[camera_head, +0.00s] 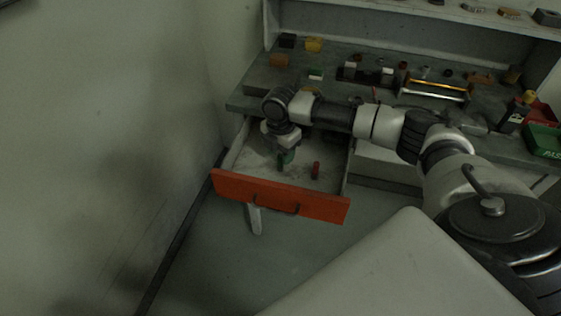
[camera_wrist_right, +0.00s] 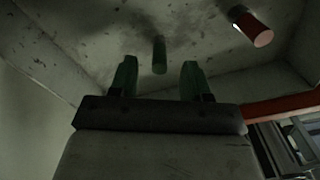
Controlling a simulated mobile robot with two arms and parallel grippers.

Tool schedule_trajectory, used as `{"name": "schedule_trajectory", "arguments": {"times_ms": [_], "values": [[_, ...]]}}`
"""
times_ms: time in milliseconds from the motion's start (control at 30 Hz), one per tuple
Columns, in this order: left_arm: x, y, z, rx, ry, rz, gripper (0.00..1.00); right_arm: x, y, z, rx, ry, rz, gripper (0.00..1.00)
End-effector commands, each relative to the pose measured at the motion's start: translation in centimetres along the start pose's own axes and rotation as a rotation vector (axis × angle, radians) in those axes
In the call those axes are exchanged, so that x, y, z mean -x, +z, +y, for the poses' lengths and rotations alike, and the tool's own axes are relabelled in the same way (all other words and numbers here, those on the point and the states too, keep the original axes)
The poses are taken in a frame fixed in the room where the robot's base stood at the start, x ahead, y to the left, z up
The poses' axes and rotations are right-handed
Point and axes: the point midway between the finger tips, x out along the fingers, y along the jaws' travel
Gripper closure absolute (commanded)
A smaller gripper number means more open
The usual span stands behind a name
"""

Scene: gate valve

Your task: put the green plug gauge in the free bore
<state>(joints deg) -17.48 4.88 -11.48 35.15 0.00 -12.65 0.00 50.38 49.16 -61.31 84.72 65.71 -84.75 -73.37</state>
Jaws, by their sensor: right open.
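The green plug gauge (camera_head: 280,161) stands in the open drawer, and in the right wrist view it (camera_wrist_right: 159,54) shows between and beyond my finger tips. My right gripper (camera_head: 287,156) reaches down into the drawer close beside the gauge. In the right wrist view my right gripper (camera_wrist_right: 159,64) is open, its two green fingers apart with nothing visibly held. I cannot make out the free bore. My left gripper is not in view.
The drawer has an orange front (camera_head: 282,197) with a dark handle. The grey bench (camera_head: 245,101) above it carries several small blocks and parts, a rack with bars (camera_head: 435,90), and red and green bins (camera_head: 545,140) at right. A wall stands at left.

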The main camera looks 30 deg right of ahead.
Motion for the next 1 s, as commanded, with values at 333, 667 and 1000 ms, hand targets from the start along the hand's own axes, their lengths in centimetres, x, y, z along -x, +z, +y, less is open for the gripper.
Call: {"name": "schedule_trajectory", "arguments": {"times_ms": [333,667,1000], "values": [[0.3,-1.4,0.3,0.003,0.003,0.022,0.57,-3.0,0.0,0.1,0.001,0.001,-0.001,0.52],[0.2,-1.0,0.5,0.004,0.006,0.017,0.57,-2.9,0.0,0.1,0.001,0.001,-0.001,0.83],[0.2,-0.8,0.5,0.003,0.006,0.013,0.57,-2.9,0.1,0.1,0.0,0.001,-0.001,1.0]]}}
